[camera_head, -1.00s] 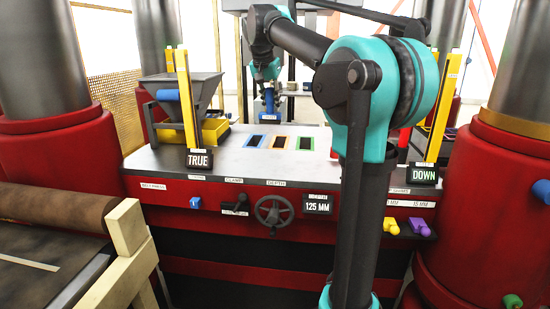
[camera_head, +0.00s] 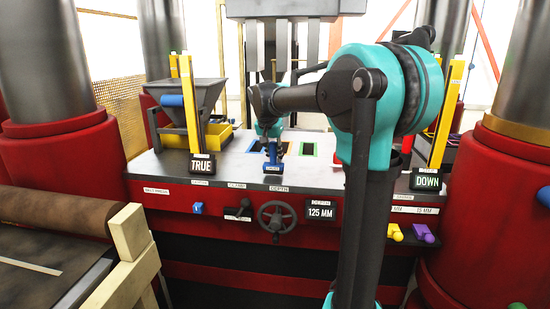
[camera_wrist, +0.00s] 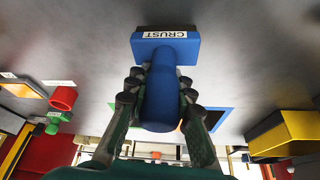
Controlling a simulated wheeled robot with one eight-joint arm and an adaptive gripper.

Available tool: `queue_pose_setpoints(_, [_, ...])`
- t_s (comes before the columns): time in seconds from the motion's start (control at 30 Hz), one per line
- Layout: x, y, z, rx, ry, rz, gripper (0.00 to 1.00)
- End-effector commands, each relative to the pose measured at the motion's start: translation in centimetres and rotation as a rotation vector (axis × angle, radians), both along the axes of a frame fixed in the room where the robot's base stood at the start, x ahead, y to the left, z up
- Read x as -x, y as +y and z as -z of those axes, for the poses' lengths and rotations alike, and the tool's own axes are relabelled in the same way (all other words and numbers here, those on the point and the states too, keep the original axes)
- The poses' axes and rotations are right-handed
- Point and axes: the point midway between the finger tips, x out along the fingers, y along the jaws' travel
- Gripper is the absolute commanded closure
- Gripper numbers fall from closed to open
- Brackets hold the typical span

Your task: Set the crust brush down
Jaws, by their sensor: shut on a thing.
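The crust brush is blue, with a white CRUST label on its wide block (camera_wrist: 165,52) and a rounded handle (camera_wrist: 160,100). In the head view the brush (camera_head: 272,166) is upright, block down, at the front part of the grey deck (camera_head: 215,172), in front of the coloured outlines. My gripper (camera_head: 272,146) is above the block. In the wrist view my gripper (camera_wrist: 160,105) has its fingers on both sides of the handle, shut on it. The block is at or just above the deck; I cannot tell whether it touches.
A blue outline (camera_head: 254,146) and a green outline (camera_head: 308,149) mark the deck behind the brush. A hopper (camera_head: 187,95) with a yellow tray (camera_head: 217,136) stands left. A handwheel (camera_head: 277,217) and a 125 MM display (camera_head: 320,211) are on the front panel. Yellow posts stand both sides.

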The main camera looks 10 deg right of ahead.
Motion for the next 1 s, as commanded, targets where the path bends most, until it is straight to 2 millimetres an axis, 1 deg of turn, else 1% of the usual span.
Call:
queue_pose_setpoints(0.03, [0.01, -0.01, 0.60, 0.000, 0.000, 0.000, 1.00])
queue_pose_setpoints(0.1, [0.01, 0.00, 0.87, 0.000, 0.000, 0.000, 1.00])
queue_pose_setpoints(0.43, [0.00, 0.00, 1.17, 0.000, 0.000, 0.000, 1.00])
queue_pose_setpoints(0.47, [0.00, 0.00, 1.13, 0.000, 0.000, 0.000, 0.75])
queue_pose_setpoints(0.6, [0.00, 0.00, 1.11, 0.000, 0.000, 0.000, 0.58])
queue_pose_setpoints(0.87, [0.00, 0.00, 1.09, 0.000, 0.000, 0.000, 0.57])
queue_pose_setpoints(1.0, [0.10, 0.06, 0.52, 0.000, 0.000, 0.000, 0.57])
